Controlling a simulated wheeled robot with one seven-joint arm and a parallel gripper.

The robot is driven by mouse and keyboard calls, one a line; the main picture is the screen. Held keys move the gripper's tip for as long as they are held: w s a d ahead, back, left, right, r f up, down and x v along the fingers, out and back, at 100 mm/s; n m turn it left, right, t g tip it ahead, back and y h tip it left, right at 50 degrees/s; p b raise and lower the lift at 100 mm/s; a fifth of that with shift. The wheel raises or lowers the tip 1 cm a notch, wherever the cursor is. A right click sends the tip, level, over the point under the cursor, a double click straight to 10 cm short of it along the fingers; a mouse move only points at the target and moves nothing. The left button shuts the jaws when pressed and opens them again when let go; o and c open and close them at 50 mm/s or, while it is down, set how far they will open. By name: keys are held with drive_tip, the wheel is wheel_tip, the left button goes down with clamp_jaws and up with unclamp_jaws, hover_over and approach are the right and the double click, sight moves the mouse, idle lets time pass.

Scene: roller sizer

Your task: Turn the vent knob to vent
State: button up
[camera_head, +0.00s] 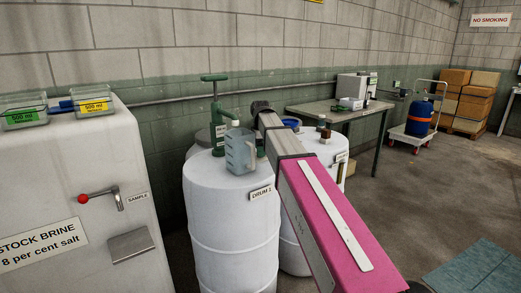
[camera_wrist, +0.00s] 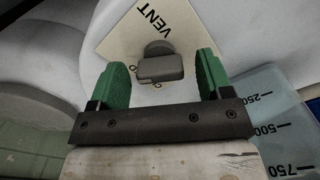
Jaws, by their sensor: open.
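In the wrist view the vent knob (camera_wrist: 160,67), a small dark grey block on a round base, stands on a pale plate (camera_wrist: 120,42) printed VENT. Other lettering on the plate is mostly covered by the knob. My gripper (camera_wrist: 163,66) is open, with one green finger on each side of the knob. Gaps show between the knob and both fingers; whether the fingers reach down to its depth I cannot tell. In the head view my arm crosses the drums, and I cannot make out the knob there.
A clear measuring jug (camera_head: 240,150) stands on the white drum labelled DRUM 2 (camera_head: 235,220), beside a green hand pump (camera_head: 216,120). The jug (camera_wrist: 275,115) is close to the right of my gripper in the wrist view. A brine tank (camera_head: 75,190) stands left.

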drive_tip(key=shift+c, duration=0.3)
drive_tip(key=c, duration=0.9)
drive_tip(key=shift+o, duration=0.2)
drive_tip(key=m, duration=1.1)
drive_tip(key=shift+m, duration=0.4)
drive_tip(key=o, duration=0.9)
